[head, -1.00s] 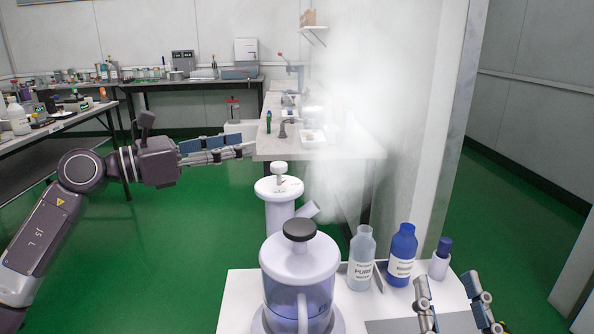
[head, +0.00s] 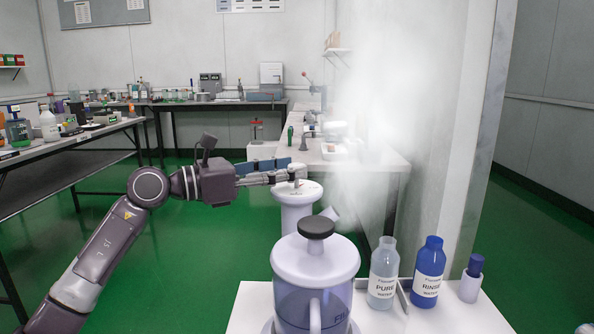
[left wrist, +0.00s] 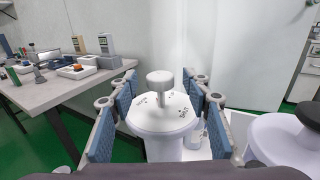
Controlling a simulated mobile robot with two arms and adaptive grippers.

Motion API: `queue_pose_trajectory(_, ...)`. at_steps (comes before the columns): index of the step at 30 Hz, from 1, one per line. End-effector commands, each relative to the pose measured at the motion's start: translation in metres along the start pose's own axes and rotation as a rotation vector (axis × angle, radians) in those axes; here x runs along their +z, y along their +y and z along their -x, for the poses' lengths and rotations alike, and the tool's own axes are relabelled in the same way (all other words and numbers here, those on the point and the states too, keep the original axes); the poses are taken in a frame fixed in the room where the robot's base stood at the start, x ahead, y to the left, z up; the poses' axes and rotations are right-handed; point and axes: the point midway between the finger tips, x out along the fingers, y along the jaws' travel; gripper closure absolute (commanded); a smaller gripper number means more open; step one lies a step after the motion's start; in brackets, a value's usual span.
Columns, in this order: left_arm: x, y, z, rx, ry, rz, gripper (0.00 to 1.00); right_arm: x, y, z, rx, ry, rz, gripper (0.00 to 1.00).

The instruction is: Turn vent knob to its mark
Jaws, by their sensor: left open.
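The vent knob (left wrist: 160,83) is a small white knob on a stem. My left gripper (head: 292,172) is open. In the left wrist view its blue-padded fingers stand on either side of the knob, with a visible gap on each side. In the head view the fingers partly hide the knob. Only a sliver that looks like my right gripper (head: 585,328) shows at the bottom right corner.
A lidded white jug (head: 315,262) stands in front of the pedestal on a white surface (head: 450,318). Beside it are a clear bottle (head: 383,280), a blue bottle (head: 428,275) and a blue-capped vial (head: 472,280). White vapour (head: 385,110) hangs behind. A bench (head: 365,157) stands beyond.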

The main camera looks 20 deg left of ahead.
Motion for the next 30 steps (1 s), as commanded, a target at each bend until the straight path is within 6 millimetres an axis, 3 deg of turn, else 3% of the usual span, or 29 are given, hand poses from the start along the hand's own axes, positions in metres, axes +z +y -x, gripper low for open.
queue_pose_trajectory(6, 0.000, 0.000, -0.023, 0.000, -0.001, 0.000, 0.56, 0.001, 0.000, -0.001, -0.005, 0.010, 0.002, 0.56)
queue_pose_trajectory(15, 0.000, 0.000, -0.026, 0.001, 0.000, -0.001, 0.56, 0.001, -0.001, -0.003, -0.007, 0.013, 0.002, 0.56)
queue_pose_trajectory(27, 0.000, 0.000, -0.025, 0.001, 0.000, -0.001, 0.98, 0.000, -0.001, -0.003, -0.006, 0.014, 0.002, 0.56)
queue_pose_trajectory(30, 0.000, 0.000, -0.025, 0.002, 0.000, -0.001, 0.98, 0.000, -0.001, -0.003, -0.006, 0.014, 0.002, 0.56)
